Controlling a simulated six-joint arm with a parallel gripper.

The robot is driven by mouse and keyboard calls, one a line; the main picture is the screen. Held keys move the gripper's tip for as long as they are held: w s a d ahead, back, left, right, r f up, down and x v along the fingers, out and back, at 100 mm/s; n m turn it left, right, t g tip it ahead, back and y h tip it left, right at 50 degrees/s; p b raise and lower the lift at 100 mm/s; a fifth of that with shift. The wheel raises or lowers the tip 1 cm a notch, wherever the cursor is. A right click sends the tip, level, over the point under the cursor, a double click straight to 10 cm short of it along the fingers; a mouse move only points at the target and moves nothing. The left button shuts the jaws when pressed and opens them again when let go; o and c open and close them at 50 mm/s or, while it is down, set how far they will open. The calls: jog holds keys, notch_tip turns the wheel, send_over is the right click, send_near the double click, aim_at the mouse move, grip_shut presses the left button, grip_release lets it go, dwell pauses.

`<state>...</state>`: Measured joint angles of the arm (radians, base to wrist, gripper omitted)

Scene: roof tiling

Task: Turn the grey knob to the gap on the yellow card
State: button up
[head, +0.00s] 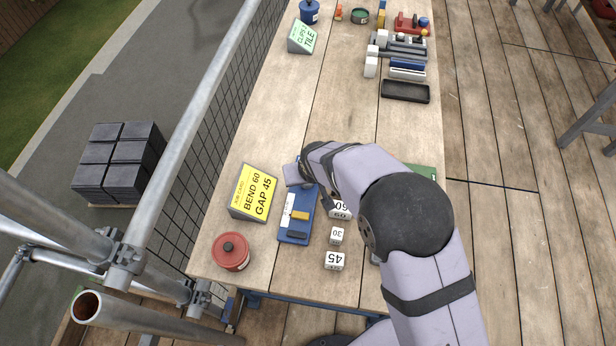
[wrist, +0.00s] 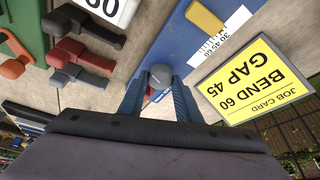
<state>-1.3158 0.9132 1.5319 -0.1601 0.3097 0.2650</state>
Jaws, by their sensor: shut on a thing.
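The yellow job card (head: 254,193) stands left of the blue gauge and reads BEND 60, GAP 45; it also shows in the wrist view (wrist: 255,80). The blue gauge (head: 294,228) lies on the bench with a white scale (wrist: 222,36) marked 30, 45, 60 and a yellow piece (wrist: 205,17) beside the scale. The grey knob (wrist: 160,75) is at the gauge's end, between the fingers of my gripper (wrist: 160,95), which is shut on it. The knob is hidden in the head view by my arm. I cannot tell the exact scale reading.
White number blocks (head: 335,261) stand right of the gauge, and a red lidded pot (head: 230,252) stands at the front left. A black tray (head: 405,91) lies farther back. The middle bench is clear.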

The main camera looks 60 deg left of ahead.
jog(key=m+b, duration=0.2)
jog(key=b, duration=0.2)
jog(key=f+m+t+h+b, duration=0.1)
jog(key=m+b, duration=0.1)
jog(key=b, duration=0.2)
jog(key=shift+s+a+m, duration=0.15)
jog(key=shift+m, duration=0.15)
jog(key=m+b, duration=0.1)
jog(key=m+t+b, duration=0.1)
jog(key=b, duration=0.1)
jog(key=shift+r+m+h, duration=0.25)
jog(key=shift+m+h, duration=0.05)
jog(key=shift+h, duration=0.1)
jog(key=shift+s+r+m+h+b, duration=0.15)
jog(key=shift+m+h+b, duration=0.55)
jog(key=shift+m, duration=0.9)
jog(key=o, duration=1.1)
jog(key=shift+c, duration=0.2)
jog(key=shift+r, duration=0.1)
jog(key=shift+a, duration=0.1)
jog(key=b+v, duration=0.1)
jog(key=v, duration=0.6)
jog(key=shift+s, duration=0.15)
